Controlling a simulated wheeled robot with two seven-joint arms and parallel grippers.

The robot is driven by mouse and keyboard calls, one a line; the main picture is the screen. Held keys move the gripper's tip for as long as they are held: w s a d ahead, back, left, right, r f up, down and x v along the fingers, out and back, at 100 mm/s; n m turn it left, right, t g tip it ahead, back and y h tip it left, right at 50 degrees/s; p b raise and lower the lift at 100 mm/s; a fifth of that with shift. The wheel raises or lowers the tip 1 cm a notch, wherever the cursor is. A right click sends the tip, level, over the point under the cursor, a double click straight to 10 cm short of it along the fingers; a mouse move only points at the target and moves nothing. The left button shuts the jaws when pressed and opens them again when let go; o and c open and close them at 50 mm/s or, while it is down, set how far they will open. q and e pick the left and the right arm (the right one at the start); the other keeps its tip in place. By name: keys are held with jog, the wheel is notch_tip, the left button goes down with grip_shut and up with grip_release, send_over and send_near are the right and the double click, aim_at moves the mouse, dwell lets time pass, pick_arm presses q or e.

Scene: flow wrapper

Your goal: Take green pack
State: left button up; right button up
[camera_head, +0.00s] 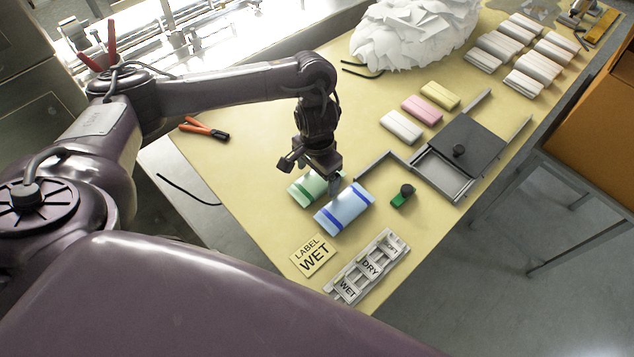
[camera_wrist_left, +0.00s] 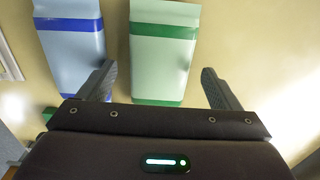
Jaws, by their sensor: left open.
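The green pack (camera_head: 303,191) lies on the yellow table, pale green with darker green bands, partly hidden by my gripper in the head view. In the left wrist view the green pack (camera_wrist_left: 163,55) lies between and ahead of the fingers. My left gripper (camera_head: 327,180) is over the green pack, and the wrist view shows its fingers (camera_wrist_left: 157,85) spread apart with nothing held. A blue pack (camera_head: 345,208) lies close beside the green one; it also shows in the wrist view (camera_wrist_left: 73,50). My right gripper is not in view.
A "LABEL WET" card (camera_head: 314,256) and a label rack (camera_head: 368,265) lie toward the front. A green-based stamp with a dark knob (camera_head: 403,196) and a metal frame with a dark plate (camera_head: 459,150) stand to the right. White, pink and yellow packs (camera_head: 421,110) lie behind.

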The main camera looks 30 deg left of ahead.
pick_arm(q)
jog(key=shift+f, duration=0.65)
jog(key=c, duration=1)
jog(key=shift+r, duration=0.15)
jog(key=shift+c, duration=0.2)
